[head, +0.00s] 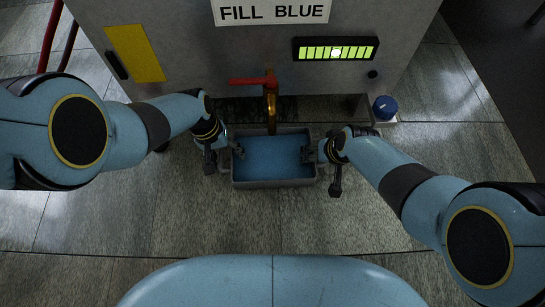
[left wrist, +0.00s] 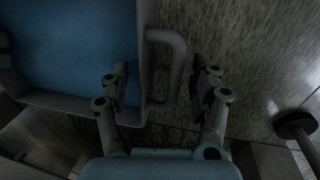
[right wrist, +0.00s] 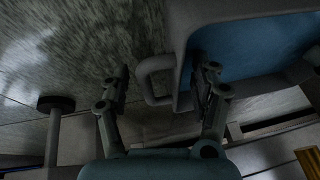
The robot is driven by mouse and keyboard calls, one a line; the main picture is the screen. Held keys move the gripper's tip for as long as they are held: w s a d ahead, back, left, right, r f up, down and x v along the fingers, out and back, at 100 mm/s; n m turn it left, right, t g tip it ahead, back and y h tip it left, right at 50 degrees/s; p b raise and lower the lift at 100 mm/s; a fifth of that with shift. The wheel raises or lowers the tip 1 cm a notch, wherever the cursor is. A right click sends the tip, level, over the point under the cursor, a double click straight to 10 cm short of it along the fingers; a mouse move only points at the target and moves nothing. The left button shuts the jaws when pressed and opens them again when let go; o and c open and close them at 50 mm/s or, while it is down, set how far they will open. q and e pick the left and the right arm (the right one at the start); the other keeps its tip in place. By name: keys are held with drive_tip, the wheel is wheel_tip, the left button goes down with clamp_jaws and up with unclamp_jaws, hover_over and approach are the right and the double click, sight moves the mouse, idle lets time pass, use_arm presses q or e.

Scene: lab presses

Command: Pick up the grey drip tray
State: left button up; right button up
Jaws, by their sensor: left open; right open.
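The grey drip tray (head: 275,183) sits below the brass spout and has blue inside. My left gripper (head: 222,152) is open at its left end. In the left wrist view the left gripper (left wrist: 163,74) has one finger over the tray's inside and the other beyond the loop handle (left wrist: 177,62), apart from it. My right gripper (head: 323,152) is open at the right end. In the right wrist view the right gripper (right wrist: 164,72) likewise has one finger inside the tray wall and one outside the other handle (right wrist: 145,78). Whether the fingers touch the tray I cannot tell.
A brass spout (head: 271,108) with a red lever (head: 252,81) hangs over the tray's back edge. The grey machine (head: 200,50) stands behind, with a "FILL BLUE" sign (head: 272,12) and a lit green gauge (head: 336,50). A blue knob (head: 384,107) stands at right. The tiled floor in front is clear.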

use_arm(q)
clamp_jaws()
use_arm(e)
clamp_jaws()
drive_tip(key=shift+r, duration=0.1)
